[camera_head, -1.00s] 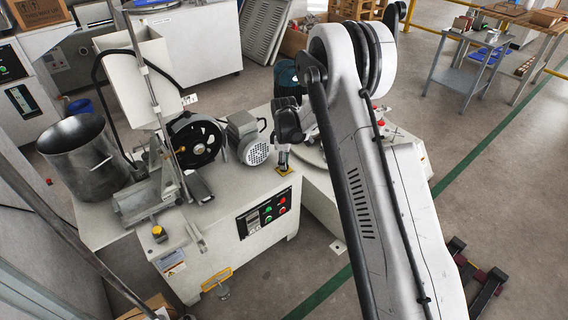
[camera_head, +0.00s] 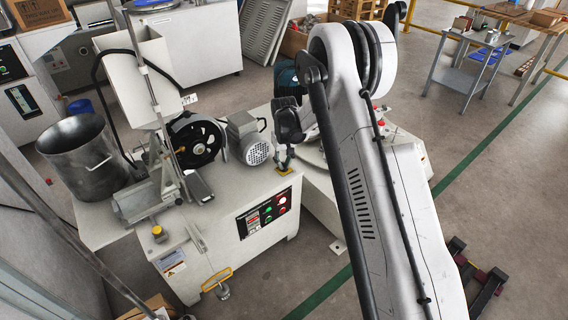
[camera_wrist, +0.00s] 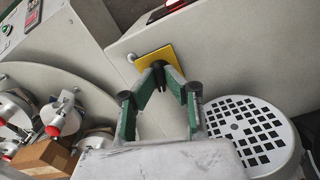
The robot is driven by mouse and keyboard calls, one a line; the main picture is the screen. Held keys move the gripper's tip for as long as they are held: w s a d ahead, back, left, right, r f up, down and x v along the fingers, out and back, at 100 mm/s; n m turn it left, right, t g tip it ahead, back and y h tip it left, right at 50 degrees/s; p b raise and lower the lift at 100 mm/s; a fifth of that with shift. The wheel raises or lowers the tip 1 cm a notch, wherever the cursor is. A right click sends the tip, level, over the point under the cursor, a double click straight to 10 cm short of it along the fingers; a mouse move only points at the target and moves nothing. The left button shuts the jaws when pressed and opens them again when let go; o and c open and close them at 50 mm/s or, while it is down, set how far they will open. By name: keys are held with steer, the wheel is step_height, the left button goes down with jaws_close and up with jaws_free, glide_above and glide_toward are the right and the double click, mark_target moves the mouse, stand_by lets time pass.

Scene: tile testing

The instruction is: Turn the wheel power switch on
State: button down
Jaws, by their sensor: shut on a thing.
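The switch I take for the wheel power switch is a small dark lever (camera_wrist: 161,78) on a yellow square plate (camera_wrist: 153,56) in the wrist view. In the head view the yellow plate (camera_head: 285,172) sits on the machine top, right of the grey motor. My gripper (camera_head: 284,158) is right above it, fingers pointing down. In the wrist view my gripper (camera_wrist: 163,82) has its green-padded fingers closed together around the dark lever, which they partly hide. The lever's exact position is hard to tell. A black wheel (camera_head: 198,140) stands left of the motor.
The grey motor (camera_head: 247,137) is close to my gripper; its vented cover (camera_wrist: 252,133) shows in the wrist view. A round table with clamps (camera_wrist: 62,110) lies on the other side. The control panel (camera_head: 264,212) is on the machine front. A steel pot (camera_head: 88,158) stands left.

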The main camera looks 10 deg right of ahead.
mark_target(284, 164)
steer(key=m, duration=0.5)
steer(key=shift+m, duration=0.3)
stand_by(0.5)
steer(key=c, duration=1.8)
jaws_free()
steer(key=shift+c, duration=0.2)
step_height(284, 164, up, 12)
